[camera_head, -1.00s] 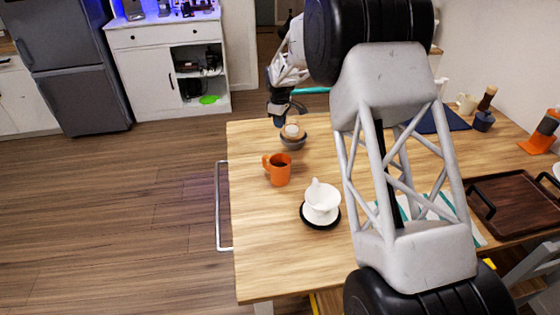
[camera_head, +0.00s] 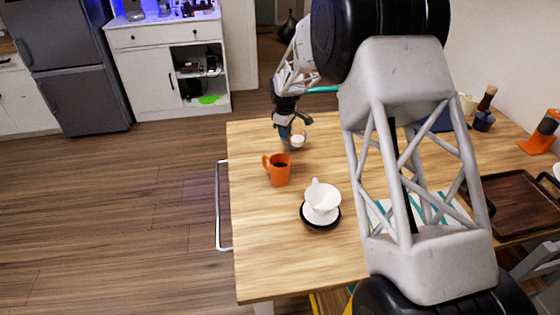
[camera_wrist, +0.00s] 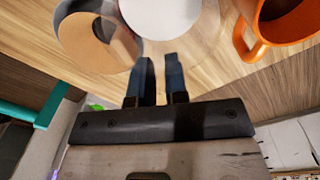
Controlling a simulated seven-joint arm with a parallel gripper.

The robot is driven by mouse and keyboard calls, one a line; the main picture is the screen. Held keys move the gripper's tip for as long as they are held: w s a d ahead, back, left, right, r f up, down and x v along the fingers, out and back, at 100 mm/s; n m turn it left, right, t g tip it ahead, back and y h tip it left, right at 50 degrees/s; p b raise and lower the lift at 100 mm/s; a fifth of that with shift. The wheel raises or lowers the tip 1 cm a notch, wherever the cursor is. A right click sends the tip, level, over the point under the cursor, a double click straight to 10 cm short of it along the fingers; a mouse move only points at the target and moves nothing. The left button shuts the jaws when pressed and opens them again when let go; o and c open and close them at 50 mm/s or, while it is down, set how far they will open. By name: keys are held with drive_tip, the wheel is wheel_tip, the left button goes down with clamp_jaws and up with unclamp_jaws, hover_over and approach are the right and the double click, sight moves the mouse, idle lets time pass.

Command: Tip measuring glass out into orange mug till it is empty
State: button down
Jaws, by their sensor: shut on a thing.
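My gripper (camera_wrist: 158,82) is shut on the measuring glass, a clear vessel with white contents (camera_wrist: 163,16) in the wrist view. In the head view the glass (camera_head: 298,141) shows small and pale beside my gripper (camera_head: 292,132), near the table's far left corner. It looks about upright; whether it touches the table I cannot tell. The orange mug (camera_head: 279,171) stands upright on the table, nearer the head camera than the glass, handle to the left. In the wrist view the mug (camera_wrist: 257,32) is at upper right, apart from the glass, with something dark inside.
A round grey-rimmed thing (camera_wrist: 68,42) lies close beside the glass. A white dripper (camera_head: 322,197) stands on a black round base in front of the mug. A wooden tray (camera_head: 520,205) is at right. The table's left front is clear.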

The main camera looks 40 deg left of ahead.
drive_tip(key=shift+s+r+t, duration=0.15)
drive_tip(key=shift+s+t, duration=2.4)
drive_tip(key=shift+t, duration=0.65)
drive_tip(key=shift+r, duration=0.1)
drive_tip(key=shift+s+r+t, duration=0.25)
drive_tip(key=shift+t, duration=0.05)
drive_tip(key=shift+s+r+t, duration=0.25)
drive_tip(key=shift+s+t, duration=0.05)
drive_tip(key=shift+t, duration=0.7)
drive_tip(key=shift+r+t, duration=0.25)
drive_tip(key=shift+t, duration=0.45)
drive_tip(key=shift+s+f+t, duration=0.15)
drive_tip(key=shift+f+t, duration=0.35)
drive_tip(key=shift+t, duration=0.4)
drive_tip(key=shift+s+r+t, duration=0.1)
drive_tip(key=shift+r+t, duration=0.1)
drive_tip(key=shift+t, duration=0.6)
